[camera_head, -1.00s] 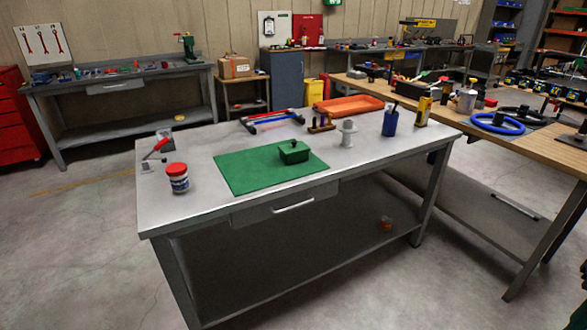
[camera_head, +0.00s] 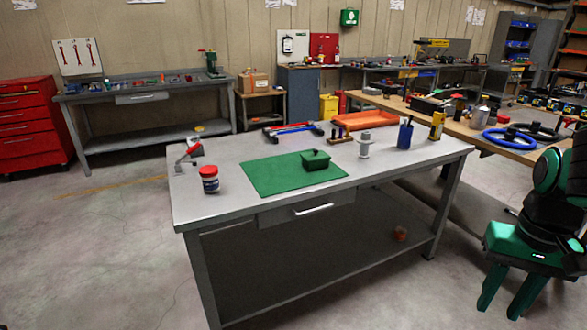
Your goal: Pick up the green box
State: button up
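The green box (camera_head: 315,160) is a small lidded box with a knob on top. It sits on the right part of a green mat (camera_head: 270,178) on the grey metal workbench (camera_head: 210,207). My gripper (camera_head: 508,303) is at the lower right, in front of and to the right of the bench, well away from the box. Its two green fingers point down and stand apart with nothing between them.
A grey spool-like part (camera_head: 365,144), a blue cup (camera_head: 405,135) and a yellow item (camera_head: 437,125) stand right of the box. An orange tray (camera_head: 365,120) lies behind. Floor in front is clear.

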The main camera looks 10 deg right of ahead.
aim_at(323, 164)
jog(key=u, duration=0.05)
jog(key=i, duration=1)
jog(key=z, duration=0.05)
